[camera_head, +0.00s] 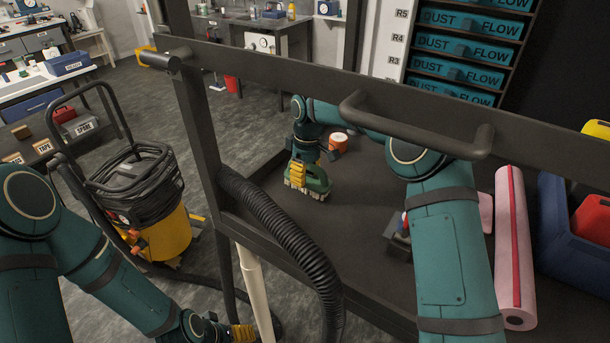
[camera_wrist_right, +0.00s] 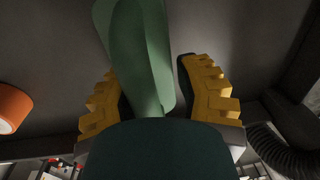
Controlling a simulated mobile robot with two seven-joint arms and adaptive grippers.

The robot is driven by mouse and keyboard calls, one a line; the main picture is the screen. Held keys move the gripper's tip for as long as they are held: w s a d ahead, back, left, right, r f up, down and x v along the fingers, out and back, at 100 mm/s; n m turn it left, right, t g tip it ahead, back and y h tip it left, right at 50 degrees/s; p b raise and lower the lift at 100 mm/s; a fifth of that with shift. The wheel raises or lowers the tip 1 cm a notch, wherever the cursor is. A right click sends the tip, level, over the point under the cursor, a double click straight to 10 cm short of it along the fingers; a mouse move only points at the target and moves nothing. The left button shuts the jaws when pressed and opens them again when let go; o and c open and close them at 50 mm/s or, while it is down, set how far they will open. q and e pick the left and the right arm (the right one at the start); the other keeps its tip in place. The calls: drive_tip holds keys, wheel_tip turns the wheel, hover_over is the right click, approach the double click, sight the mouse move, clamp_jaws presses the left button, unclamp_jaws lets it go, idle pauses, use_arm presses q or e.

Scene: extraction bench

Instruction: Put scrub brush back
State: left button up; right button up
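The green scrub brush (camera_head: 318,186) with pale bristles stands bristles-down on the dark bench top (camera_head: 365,240). My right gripper (camera_head: 299,174), with yellow fingers, is down at the brush. In the right wrist view the brush's green handle (camera_wrist_right: 145,50) runs between the yellow fingers (camera_wrist_right: 155,95). A narrow gap shows between the handle and the right-hand finger; contact on the other side is unclear. My left gripper (camera_head: 243,333) shows only as a bit of yellow at the bottom edge, and its opening is hidden.
An orange-and-white round item (camera_head: 338,142) stands just behind the brush. A dark frame rail (camera_head: 290,75) with a handle crosses in front. A black ribbed hose (camera_head: 285,225) hangs at the left corner. A pink roll (camera_head: 514,250) and a blue bin (camera_head: 570,240) are at the right.

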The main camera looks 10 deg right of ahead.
drive_tip(key=r, duration=0.4)
drive_tip(key=r+p, duration=0.1)
drive_tip(key=r, duration=0.3)
drive_tip(key=d+r+p, duration=0.1)
drive_tip(key=r, duration=0.3)
drive_tip(key=shift+w, duration=0.4)
